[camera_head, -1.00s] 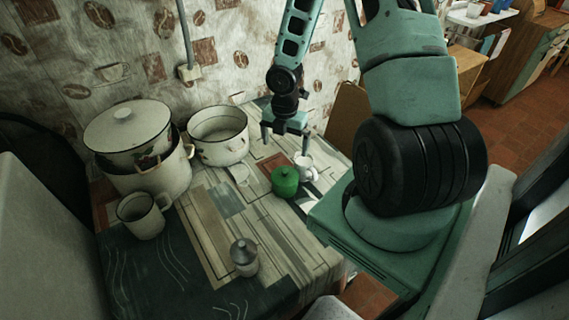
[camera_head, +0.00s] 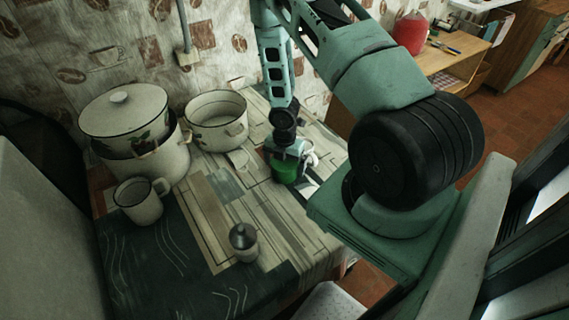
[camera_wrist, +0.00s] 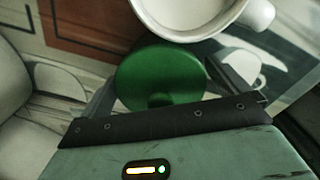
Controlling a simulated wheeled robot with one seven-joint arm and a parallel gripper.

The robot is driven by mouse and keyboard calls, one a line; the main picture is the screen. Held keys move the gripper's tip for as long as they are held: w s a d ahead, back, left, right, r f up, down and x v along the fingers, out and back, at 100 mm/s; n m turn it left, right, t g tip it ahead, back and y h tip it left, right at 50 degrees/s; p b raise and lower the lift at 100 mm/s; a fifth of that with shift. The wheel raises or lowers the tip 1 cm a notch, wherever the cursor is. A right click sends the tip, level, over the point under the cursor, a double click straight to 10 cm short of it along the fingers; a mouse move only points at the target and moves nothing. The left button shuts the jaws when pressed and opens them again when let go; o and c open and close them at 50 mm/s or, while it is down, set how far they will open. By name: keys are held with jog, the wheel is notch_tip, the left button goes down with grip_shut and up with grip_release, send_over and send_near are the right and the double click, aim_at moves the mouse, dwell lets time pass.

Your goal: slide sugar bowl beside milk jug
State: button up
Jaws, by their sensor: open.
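The green lidded bowl (camera_head: 285,172), apparently the sugar bowl, stands on the table, partly hidden by my gripper (camera_head: 288,152). In the wrist view the round green lid (camera_wrist: 160,72) with its knob lies between the fingers of my gripper (camera_wrist: 168,88). The fingers are spread on either side of the bowl; I cannot tell whether they touch it. A small white cup with a handle (camera_wrist: 200,14) is close beside the bowl; it also shows just right of it in the head view (camera_head: 310,160). I cannot tell whether this cup is the milk jug; a larger white mug (camera_head: 138,203) stands at the left.
A lidded enamel pot (camera_head: 125,120) sits on another pot (camera_head: 160,163) at the back left. An open white pot (camera_head: 217,130) stands near the wall. A grey-lidded jar (camera_head: 243,241) stands near the front. The table between the jar and the green bowl is clear.

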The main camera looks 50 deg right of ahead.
jog(key=shift+f, duration=0.15)
jog(key=c, duration=1)
jog(key=shift+w+a, duration=0.1)
jog(key=shift+w+a, duration=0.35)
jog(key=shift+a, duration=0.25)
jog(key=shift+w+a, duration=0.35)
jog(key=shift+a, duration=0.2)
jog(key=o, duration=1)
